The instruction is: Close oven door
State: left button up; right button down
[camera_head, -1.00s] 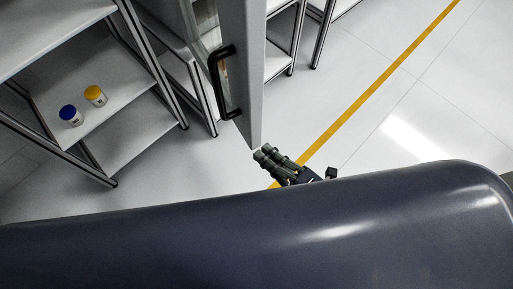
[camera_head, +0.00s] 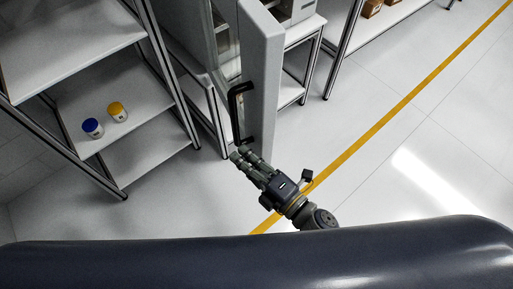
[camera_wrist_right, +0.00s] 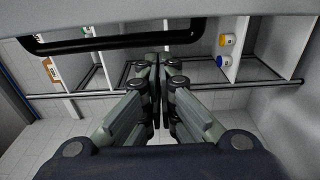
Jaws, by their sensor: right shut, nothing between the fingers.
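The oven door (camera_head: 262,85) stands open in the head view, a light grey panel seen nearly edge-on. Its black handle (camera_head: 235,112) is on the left face. In the right wrist view the closed fingers (camera_wrist_right: 158,62) point at the dark handle bar (camera_wrist_right: 110,41), which crosses above the fingertips. I cannot tell whether they touch the door. The oven's inside is mostly hidden behind the door. My left gripper is not in view.
A shelf rack (camera_head: 125,100) stands at the left with a blue-capped jar (camera_head: 93,128) and a yellow-capped jar (camera_head: 117,111). More benches (camera_head: 300,40) stand behind the door. The floor (camera_head: 420,170) to the right, with a yellow line (camera_head: 385,118), is clear.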

jog(key=shift+w+d+f, duration=0.1)
jog(key=shift+w+d, duration=0.15)
jog(key=shift+d, duration=0.6)
jog(key=shift+w+d, duration=0.2)
jog(key=shift+d, duration=0.6)
